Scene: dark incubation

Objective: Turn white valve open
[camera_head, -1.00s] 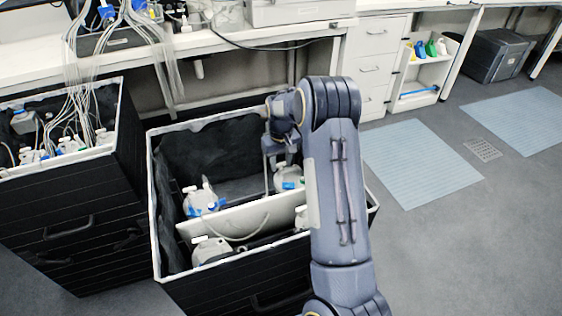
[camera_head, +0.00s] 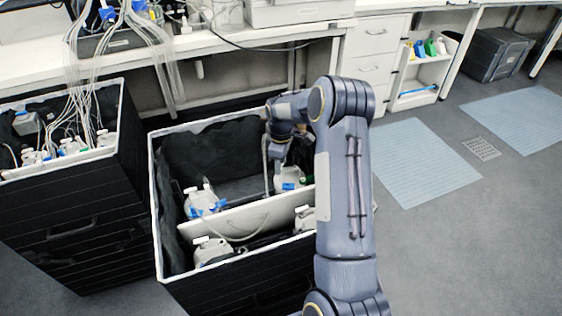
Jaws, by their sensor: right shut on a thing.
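My right gripper (camera_head: 277,158) reaches down into the open dark bin (camera_head: 152,200), at the top of a white bottle (camera_head: 291,179) with a blue label. It is shut on a small part there, which appears to be the white valve. The valve is too small and too covered by the fingers to make out its turn. A thin pale tube runs down beside the fingers. My left gripper is not in view.
A white divider (camera_head: 235,218) splits the bin. Other bottles (camera_head: 203,201) stand in it, one partly behind my arm. A second bin (camera_head: 70,205) with many tubes stands at left. A bench (camera_head: 215,43) runs behind.

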